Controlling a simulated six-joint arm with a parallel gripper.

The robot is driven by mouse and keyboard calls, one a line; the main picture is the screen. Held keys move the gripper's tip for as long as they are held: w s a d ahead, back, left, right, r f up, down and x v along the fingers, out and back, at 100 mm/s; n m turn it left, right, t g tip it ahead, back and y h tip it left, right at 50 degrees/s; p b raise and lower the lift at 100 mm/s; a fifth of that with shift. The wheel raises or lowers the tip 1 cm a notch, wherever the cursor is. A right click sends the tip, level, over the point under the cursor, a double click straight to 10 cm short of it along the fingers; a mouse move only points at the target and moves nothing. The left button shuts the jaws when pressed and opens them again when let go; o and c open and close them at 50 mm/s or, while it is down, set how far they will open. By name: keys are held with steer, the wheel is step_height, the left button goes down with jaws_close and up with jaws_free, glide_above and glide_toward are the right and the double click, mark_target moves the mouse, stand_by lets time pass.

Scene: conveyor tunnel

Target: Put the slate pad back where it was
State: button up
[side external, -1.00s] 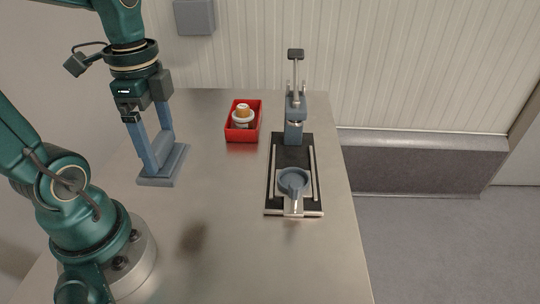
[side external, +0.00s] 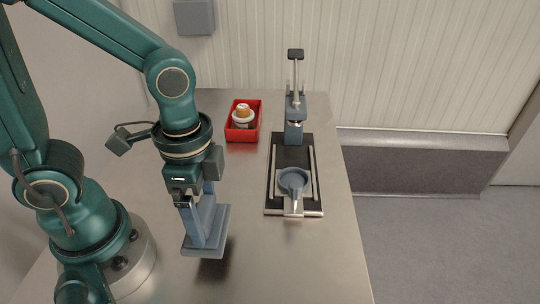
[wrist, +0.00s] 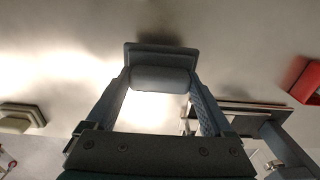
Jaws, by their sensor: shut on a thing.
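The slate pad (side external: 220,224) is a flat blue-grey plate with a rounded bar on top. My gripper (side external: 206,236) is shut on it, its long blue-grey fingers reaching down to the bar. A dark shadow lies just below the pad, which looks held a little above the steel table (side external: 270,260), left of the fixture. In the wrist view the pad's bar (wrist: 160,79) lies between the fingertips (wrist: 158,85), with its plate edge behind. The exact gap to the table is hard to tell.
A black-based press fixture (side external: 284,207) with rails, a grey round dish (side external: 291,181) and an upright lever stands at right. A red bin (side external: 242,136) with a white and orange item stands behind. A greyish block (wrist: 20,118) shows at left in the wrist view. The front table is clear.

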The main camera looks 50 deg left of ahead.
mark_target(208, 227)
steer(key=shift+f, duration=2.05)
steer(key=shift+f, duration=0.15)
steer(key=o, duration=1.1)
steer(key=shift+c, duration=0.2)
step_height(208, 227, up, 12)
steer(key=shift+w+a+r+n+t, duration=0.1)
steer(key=shift+a+r+n+t, duration=0.25)
steer(key=shift+n, duration=0.35)
steer(key=a+n+t, duration=0.1)
steer(key=n, duration=0.1)
steer(key=a+n+t, duration=0.1)
steer(key=n+t, duration=0.1)
steer(key=n, duration=0.1)
steer(key=a+n+t, duration=0.1)
steer(key=n+t, duration=0.1)
steer(key=shift+w+a+r+n, duration=0.3)
steer(key=shift+w+a+r, duration=0.05)
steer(key=shift+w, duration=0.05)
